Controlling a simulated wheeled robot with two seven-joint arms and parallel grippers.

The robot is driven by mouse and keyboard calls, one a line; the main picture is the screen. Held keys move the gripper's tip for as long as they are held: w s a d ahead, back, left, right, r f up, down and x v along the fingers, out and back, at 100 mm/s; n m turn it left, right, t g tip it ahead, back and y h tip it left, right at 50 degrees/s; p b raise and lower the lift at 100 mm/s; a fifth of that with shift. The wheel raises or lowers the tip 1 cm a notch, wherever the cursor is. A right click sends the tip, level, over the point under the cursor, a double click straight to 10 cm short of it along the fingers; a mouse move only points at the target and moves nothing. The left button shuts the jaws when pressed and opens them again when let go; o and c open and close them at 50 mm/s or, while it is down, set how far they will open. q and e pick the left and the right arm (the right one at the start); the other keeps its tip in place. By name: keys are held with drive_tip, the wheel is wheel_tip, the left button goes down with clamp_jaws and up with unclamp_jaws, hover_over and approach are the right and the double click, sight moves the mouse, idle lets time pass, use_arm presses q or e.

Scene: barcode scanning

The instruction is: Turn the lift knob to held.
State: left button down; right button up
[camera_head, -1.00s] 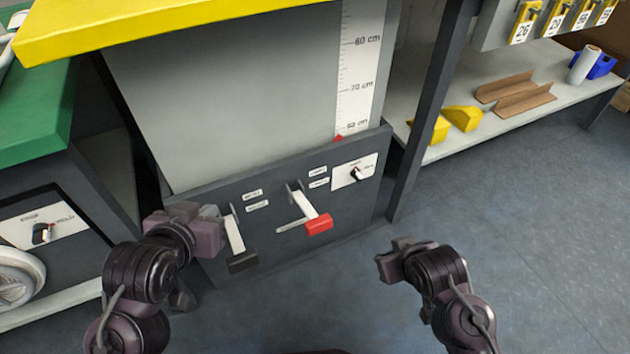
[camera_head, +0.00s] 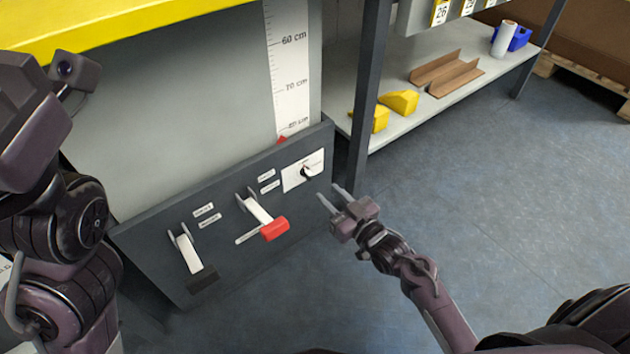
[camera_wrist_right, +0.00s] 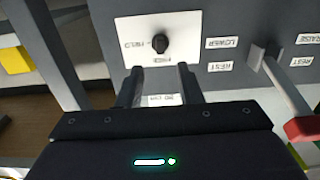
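The lift knob (camera_head: 305,172) is a small black knob on a white plate (camera_head: 291,180), at the right end of the dark lever panel. In the right wrist view the knob (camera_wrist_right: 160,44) sits just beyond the fingertips, between their lines, with its plate lettered "HELD". My right gripper (camera_head: 331,194) is open and empty, right of the knob in the head view and apart from it. Its two fingers (camera_wrist_right: 158,70) also show apart in the right wrist view. My left gripper (camera_head: 78,72) is raised at the far left; its fingers cannot be made out.
Left of the knob are a red-handled lever (camera_head: 273,229) and a black-handled lever (camera_head: 200,279) on the panel (camera_head: 150,240). A dark post (camera_head: 368,100) stands right of the panel. A shelf (camera_head: 440,100) holds yellow blocks and brown angles. The floor at right is clear.

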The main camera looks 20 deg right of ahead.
sight(311, 178)
drive_tip(key=b+x, duration=0.3)
drive_tip(key=x, duration=0.3)
drive_tip(key=shift+w+a, duration=0.1)
drive_tip(key=shift+w, duration=0.2)
clamp_jaws()
